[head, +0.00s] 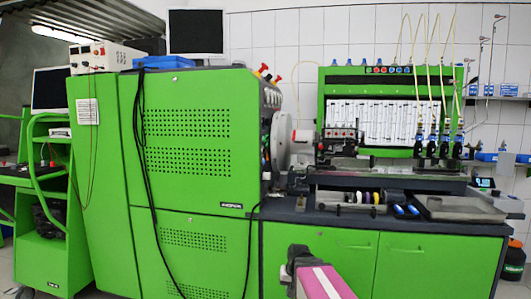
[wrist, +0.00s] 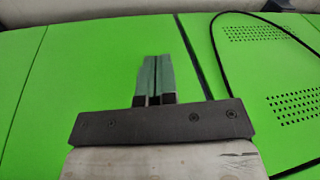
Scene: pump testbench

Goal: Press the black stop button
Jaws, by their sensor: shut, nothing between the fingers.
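I cannot make out the black stop button for certain in either view. Small controls (head: 271,97) line the narrow right side face of the large green test bench cabinet (head: 190,185) in the head view, seen at a steep angle and too small to tell apart. My gripper (wrist: 153,60) shows in the wrist view with its two greenish fingers together and nothing between them. Behind the fingers are plain green panels, a dark seam and part of a perforated vent. The fingertips appear apart from the panels.
A black cable (head: 142,150) hangs down the cabinet front. Right of it, a dark worktop (head: 340,217) carries a metal tray (head: 460,208) and small parts. A green gauge panel (head: 323,110) with hoses stands behind. A green cart (head: 40,235) is at left.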

